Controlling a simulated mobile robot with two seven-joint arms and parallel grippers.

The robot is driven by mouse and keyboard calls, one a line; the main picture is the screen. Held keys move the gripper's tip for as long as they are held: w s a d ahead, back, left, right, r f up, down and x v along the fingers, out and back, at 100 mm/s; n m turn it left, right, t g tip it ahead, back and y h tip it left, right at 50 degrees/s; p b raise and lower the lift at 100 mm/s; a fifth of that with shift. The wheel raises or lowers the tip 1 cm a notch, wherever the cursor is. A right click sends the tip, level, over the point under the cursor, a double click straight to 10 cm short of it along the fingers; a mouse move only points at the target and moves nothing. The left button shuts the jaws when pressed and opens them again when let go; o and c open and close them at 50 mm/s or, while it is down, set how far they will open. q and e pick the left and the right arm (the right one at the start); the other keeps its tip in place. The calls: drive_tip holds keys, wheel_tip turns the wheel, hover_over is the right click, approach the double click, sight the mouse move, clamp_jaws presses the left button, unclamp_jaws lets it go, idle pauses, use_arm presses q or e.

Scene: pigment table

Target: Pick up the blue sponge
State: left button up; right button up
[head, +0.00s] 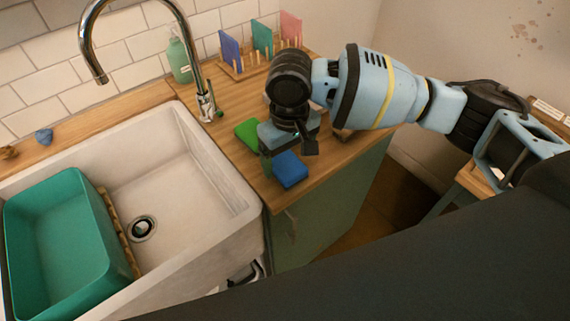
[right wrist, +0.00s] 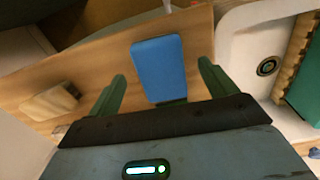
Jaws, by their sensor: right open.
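The blue sponge (head: 290,169) lies flat on the wooden counter right of the sink, near the counter's front edge. In the right wrist view the blue sponge (right wrist: 160,68) lies ahead of and between the two green fingers. My right gripper (head: 276,160) is over the counter just left of the sponge in the head view. It also shows in the right wrist view (right wrist: 163,88), with its fingers spread apart and nothing between their tips that I can see held. A green sponge (head: 247,132) lies beside the gripper, partly hidden by it. My left gripper is not in view.
A white sink (head: 232,190) with a teal basin (head: 112,262) is at the left. A wooden rack (head: 232,73) with several coloured boards and a green soap bottle (head: 179,62) stand at the back.

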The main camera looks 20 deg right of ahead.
wheel_tip(320, 180, down, 2)
drive_tip(key=shift+f, duration=0.15)
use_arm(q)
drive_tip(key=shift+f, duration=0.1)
use_arm(e)
drive_tip(key=c, duration=1.1)
drive_tip(key=shift+o, duration=0.2)
